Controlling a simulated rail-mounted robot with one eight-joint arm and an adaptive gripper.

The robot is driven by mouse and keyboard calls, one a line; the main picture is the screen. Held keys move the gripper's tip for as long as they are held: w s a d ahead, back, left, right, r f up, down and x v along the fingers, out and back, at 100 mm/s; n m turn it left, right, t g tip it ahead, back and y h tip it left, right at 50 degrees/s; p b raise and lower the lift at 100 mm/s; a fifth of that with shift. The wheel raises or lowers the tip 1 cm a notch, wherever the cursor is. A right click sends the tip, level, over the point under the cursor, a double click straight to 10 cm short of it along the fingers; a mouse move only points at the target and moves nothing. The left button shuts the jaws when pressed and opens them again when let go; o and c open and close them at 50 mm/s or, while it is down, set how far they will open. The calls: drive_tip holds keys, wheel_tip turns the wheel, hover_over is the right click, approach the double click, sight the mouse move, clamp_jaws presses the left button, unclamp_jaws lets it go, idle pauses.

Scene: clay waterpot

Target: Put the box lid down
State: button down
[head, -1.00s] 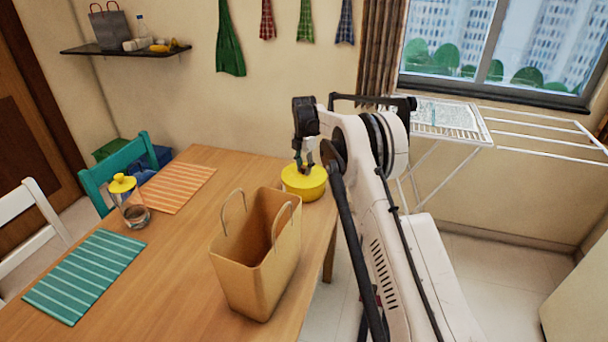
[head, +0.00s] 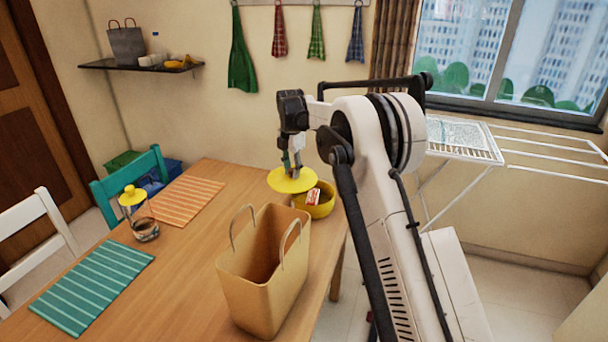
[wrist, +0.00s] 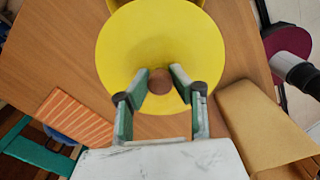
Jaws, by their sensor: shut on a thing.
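The box lid (head: 291,181) is a round yellow disc with a brown knob (wrist: 160,83). My gripper (head: 290,163) is shut on this knob and holds the lid up, above and a little left of the box. The lid also shows in the wrist view (wrist: 125,50), level with the gripper's fingers on its middle. The yellow round box (head: 321,208) stands open on the table near its far right edge. A small red and white item (head: 313,197) shows inside it. The lid covers part of the box in the head view.
A tan bag (head: 262,275) with two handles stands on the table (head: 190,250) in front of the box. A glass jar with a yellow top (head: 135,205), an orange striped mat (head: 187,198) and a teal striped mat (head: 92,287) lie to the left. Bare wood lies left of the lid.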

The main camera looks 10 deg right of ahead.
drive_tip(key=shift+s+a+r, duration=0.25)
drive_tip(key=shift+a+r, duration=0.05)
drive_tip(key=shift+a, duration=0.15)
drive_tip(key=shift+s+a+r, duration=0.2)
drive_tip(key=shift+a+r, duration=0.05)
drive_tip(key=shift+a, duration=0.15)
drive_tip(key=s+a+f+p, duration=0.1)
drive_tip(key=s+a+f, duration=0.1)
drive_tip(key=s+a, duration=0.35)
drive_tip(key=s+a+f+p, duration=0.1)
drive_tip(key=s+a+f, duration=0.15)
drive_tip(key=a, duration=0.65)
drive_tip(key=s+a+f+p, duration=0.1)
drive_tip(key=s+a+f, duration=0.1)
drive_tip(key=s+a, duration=0.45)
drive_tip(key=shift+n, duration=0.3)
drive_tip(key=w+d+f, duration=0.2)
drive_tip(key=w, duration=0.1)
drive_tip(key=w+d+f+p, duration=0.1)
drive_tip(key=w+d+f, duration=0.1)
drive_tip(key=w, duration=0.1)
drive_tip(key=w+d+f, duration=0.2)
drive_tip(key=w, duration=0.1)
drive_tip(key=shift+w+d+f, duration=0.2)
drive_tip(key=shift+w+f, duration=0.05)
drive_tip(key=shift+w, duration=0.15)
drive_tip(key=shift+f+p, duration=0.4)
drive_tip(key=shift+f, duration=1.65)
drive_tip(key=shift+f, duration=0.1)
